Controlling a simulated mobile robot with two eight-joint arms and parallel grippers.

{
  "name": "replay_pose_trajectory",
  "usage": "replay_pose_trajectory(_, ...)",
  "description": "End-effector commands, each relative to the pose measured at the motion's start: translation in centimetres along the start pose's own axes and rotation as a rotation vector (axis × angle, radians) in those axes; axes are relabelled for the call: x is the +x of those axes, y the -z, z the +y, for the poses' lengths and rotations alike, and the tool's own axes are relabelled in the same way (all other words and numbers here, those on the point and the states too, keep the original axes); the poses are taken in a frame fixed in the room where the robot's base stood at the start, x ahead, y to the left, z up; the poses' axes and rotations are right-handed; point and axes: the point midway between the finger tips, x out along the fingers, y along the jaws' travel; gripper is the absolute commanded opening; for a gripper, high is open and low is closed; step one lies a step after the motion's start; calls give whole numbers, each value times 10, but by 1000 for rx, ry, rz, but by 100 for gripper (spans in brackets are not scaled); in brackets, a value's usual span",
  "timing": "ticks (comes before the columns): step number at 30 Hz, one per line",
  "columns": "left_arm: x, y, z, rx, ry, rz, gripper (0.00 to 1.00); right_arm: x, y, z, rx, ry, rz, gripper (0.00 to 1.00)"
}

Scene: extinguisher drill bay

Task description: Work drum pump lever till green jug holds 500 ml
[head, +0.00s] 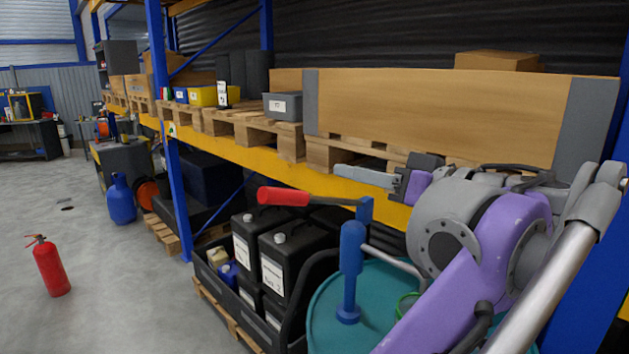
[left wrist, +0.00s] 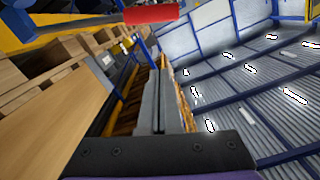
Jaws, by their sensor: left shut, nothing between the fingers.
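A blue drum pump (head: 351,268) stands upright on a teal drum (head: 330,313). Its lever ends in a red grip (head: 284,196), out to the left of the pump head; the red grip also shows at the top of the left wrist view (left wrist: 151,14). A grey spout (head: 398,262) runs right from the pump. A green rim (head: 404,303) below it looks like the green jug, mostly hidden behind my purple arm; its level cannot be seen. My left gripper (head: 340,171) is shut and empty, above and right of the red grip in the picture, apart from it.
A yellow shelf beam (head: 270,162) with pallets and a long cardboard box (head: 430,112) runs behind the gripper. Black canisters (head: 290,265) stand in a tray left of the drum. A red extinguisher (head: 51,267) stands on open floor at far left.

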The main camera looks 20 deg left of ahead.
Motion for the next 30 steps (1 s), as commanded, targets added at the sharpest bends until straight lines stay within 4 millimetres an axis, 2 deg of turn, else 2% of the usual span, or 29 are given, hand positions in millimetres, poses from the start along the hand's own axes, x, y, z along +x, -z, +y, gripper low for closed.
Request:
replay_pose_trajectory(5, 25, -1, -2, 1, 5, -2, 0, 1, -1, 0, 0, 0, -1, 47)
replay_pose_trajectory(12, 78, -1, -2, 1, 6, -3, 0, 1, -2, 0, 0, 0, -2, 47)
replay_pose_trajectory(16, 101, -3, -2, 2, 4, -2, 0, 2, -2, 0, 0, 0, -3, 47)
replay_pose_trajectory(18, 102, -18, 0, 3, 0, -2, 0, 6, -8, 0, 0, 0, -8, 47)
replay_pose_trajectory(21, 104, -30, 0, 2, 0, -2, 0, 9, -12, 0, 0, 0, -12, 47)
replay_pose_trajectory(30, 106, -40, 0, 0, 0, -1, 0, 10, -13, 0, 0, 0, -13, 47)
